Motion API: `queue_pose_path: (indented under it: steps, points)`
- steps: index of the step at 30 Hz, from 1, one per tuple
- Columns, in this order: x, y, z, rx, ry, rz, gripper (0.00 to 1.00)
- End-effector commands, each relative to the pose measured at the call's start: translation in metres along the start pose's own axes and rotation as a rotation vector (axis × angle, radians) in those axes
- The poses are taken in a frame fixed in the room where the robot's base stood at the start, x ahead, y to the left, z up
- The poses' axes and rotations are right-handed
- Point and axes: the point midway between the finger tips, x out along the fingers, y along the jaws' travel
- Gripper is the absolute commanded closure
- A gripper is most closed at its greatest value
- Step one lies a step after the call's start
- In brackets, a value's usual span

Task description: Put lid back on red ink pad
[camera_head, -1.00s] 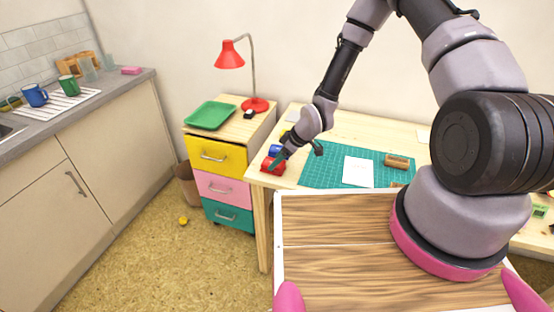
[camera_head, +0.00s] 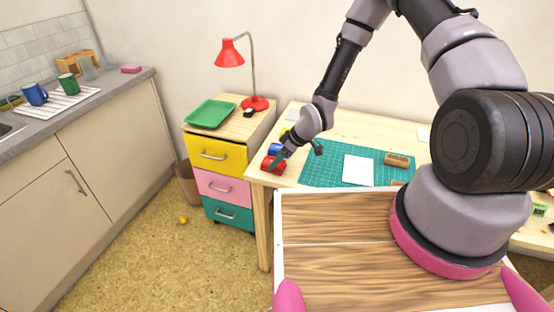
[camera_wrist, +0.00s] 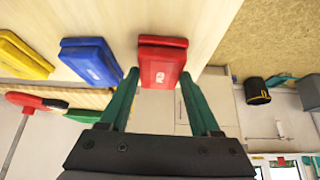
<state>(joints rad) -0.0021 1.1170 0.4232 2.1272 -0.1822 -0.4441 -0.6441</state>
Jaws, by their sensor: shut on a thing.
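The red ink pad (camera_head: 270,167) sits at the left end of the wooden desk, partly hidden by my gripper (camera_head: 279,159). In the wrist view, the red lid (camera_wrist: 160,72) with a pale label is between the green fingertips of my gripper (camera_wrist: 159,78), which is shut on it. The red pad (camera_wrist: 163,41) shows as a red edge just beyond the lid. The lid lies over the pad, roughly lined up with it; I cannot tell whether it is fully seated.
A blue ink pad (camera_wrist: 90,63) and a yellow ink pad (camera_wrist: 24,57) lie in a row beside the red one. A green cutting mat (camera_head: 320,176) with white paper (camera_head: 358,170) and a wooden stamp (camera_head: 397,160) is to the right. The desk's edge is close to the red pad.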

Motion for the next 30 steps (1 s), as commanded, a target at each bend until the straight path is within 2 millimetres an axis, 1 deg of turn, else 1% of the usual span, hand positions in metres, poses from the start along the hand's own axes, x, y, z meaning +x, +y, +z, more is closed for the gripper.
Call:
queue_pose_path:
  steps: [12, 13, 15, 30]
  points:
    - [0.0008, 0.0001, 0.0004, 0.001, 0.000, 0.000, 0.88]
    - [0.0008, 0.0001, 0.0004, 0.001, 0.000, 0.000, 0.25]
    - [0.0007, 0.0001, 0.0004, 0.001, 0.000, 0.000, 0.01]
    - [0.0003, 0.0002, 0.0001, 0.001, 0.000, 0.001, 0.00]
